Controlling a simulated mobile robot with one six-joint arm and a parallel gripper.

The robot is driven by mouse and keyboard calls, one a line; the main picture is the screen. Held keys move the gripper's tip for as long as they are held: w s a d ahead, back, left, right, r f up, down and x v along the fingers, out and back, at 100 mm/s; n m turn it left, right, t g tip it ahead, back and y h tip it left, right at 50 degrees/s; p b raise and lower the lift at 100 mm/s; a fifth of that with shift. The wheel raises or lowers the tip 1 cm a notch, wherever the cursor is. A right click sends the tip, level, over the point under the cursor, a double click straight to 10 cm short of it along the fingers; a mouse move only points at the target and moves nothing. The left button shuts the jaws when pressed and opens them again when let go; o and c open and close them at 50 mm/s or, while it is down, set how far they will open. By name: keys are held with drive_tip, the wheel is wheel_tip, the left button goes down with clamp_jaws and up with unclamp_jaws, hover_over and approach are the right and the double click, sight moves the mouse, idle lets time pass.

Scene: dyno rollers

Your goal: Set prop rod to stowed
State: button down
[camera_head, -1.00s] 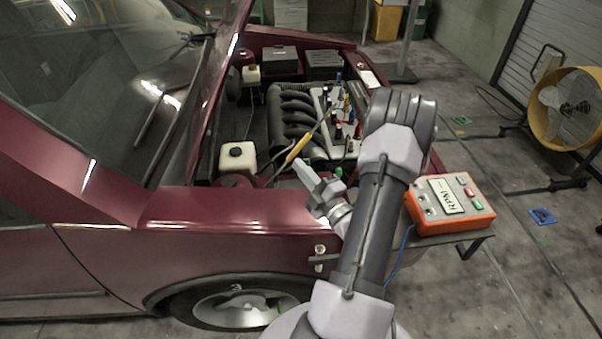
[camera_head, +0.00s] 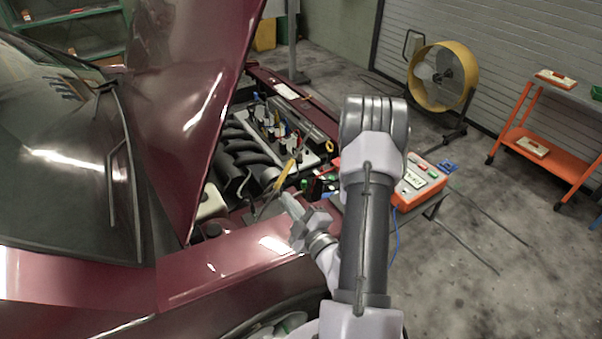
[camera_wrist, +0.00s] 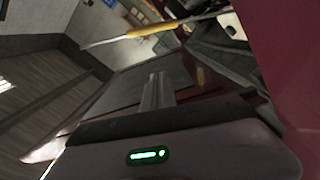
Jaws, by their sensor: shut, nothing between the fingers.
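The prop rod, a thin rod with a yellow grip (camera_head: 285,175), leans at a slant over the near side of the engine bay. The yellow grip also shows in the wrist view (camera_wrist: 160,29), with the rod running out to both sides. I cannot tell where its ends rest. The raised dark red hood (camera_head: 190,95) stands left of it. My gripper (camera_head: 290,202) is shut and empty, just below and near the grip in the head view. In the wrist view the closed fingers (camera_wrist: 153,90) are apart from the rod, which crosses beyond them.
The engine (camera_head: 245,150) fills the bay behind the rod. An orange RPM box (camera_head: 417,185) sits on a small stand to the right. A yellow fan (camera_head: 443,76) and an orange cart (camera_head: 545,145) stand farther right. The floor between them is largely clear.

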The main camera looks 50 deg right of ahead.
sight(284, 178)
drive_tip(key=w+d+b, duration=0.2)
drive_tip(key=w+b, duration=0.1)
drive_tip(key=w+d+f+b, duration=0.1)
drive_tip(key=w+d+b, duration=0.1)
drive_tip(key=w+b, duration=0.1)
drive_tip(key=w+d+f+b, duration=0.1)
drive_tip(key=w+d+b, duration=0.1)
drive_tip(key=b, duration=0.3)
drive_tip(key=shift+w+d+f, duration=0.1)
drive_tip(key=shift+w+f, duration=0.1)
drive_tip(key=shift+w, duration=0.45)
drive_tip(key=shift+d+f+b, duration=0.2)
drive_tip(key=shift+d+b, duration=0.15)
drive_tip(key=shift+d, duration=0.1)
